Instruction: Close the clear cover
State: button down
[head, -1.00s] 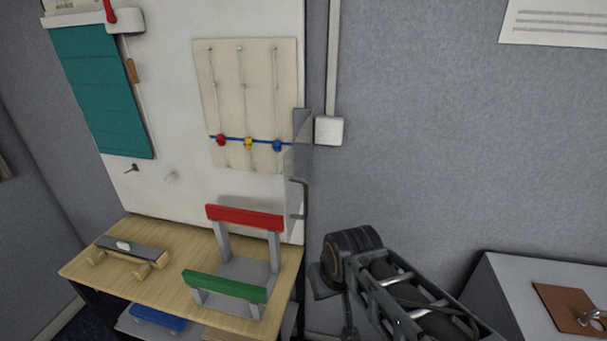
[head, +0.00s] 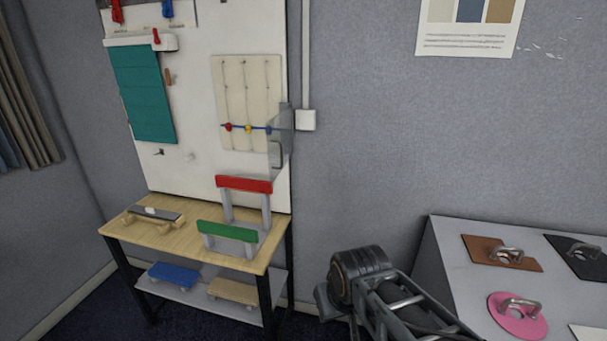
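The clear cover (head: 284,130) is a see-through panel at the right edge of the white board. It stands swung out from the board, open, with a dark handle (head: 276,155) low on it. To its left, a cream panel (head: 236,85) carries vertical cords and a blue bar with red, yellow and blue knobs; the cover is not over it. My arm reaches in from the bottom, right of the workbench and below the cover. Dark parts at its end (head: 326,302) are well apart from the cover. The fingers cannot be made out clearly.
A grey table (head: 450,262) with handled plates stands at right.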

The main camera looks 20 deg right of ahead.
aim_at(286, 142)
jog(key=u, duration=0.95)
jog(key=i, duration=0.55)
jog(key=z, duration=0.3)
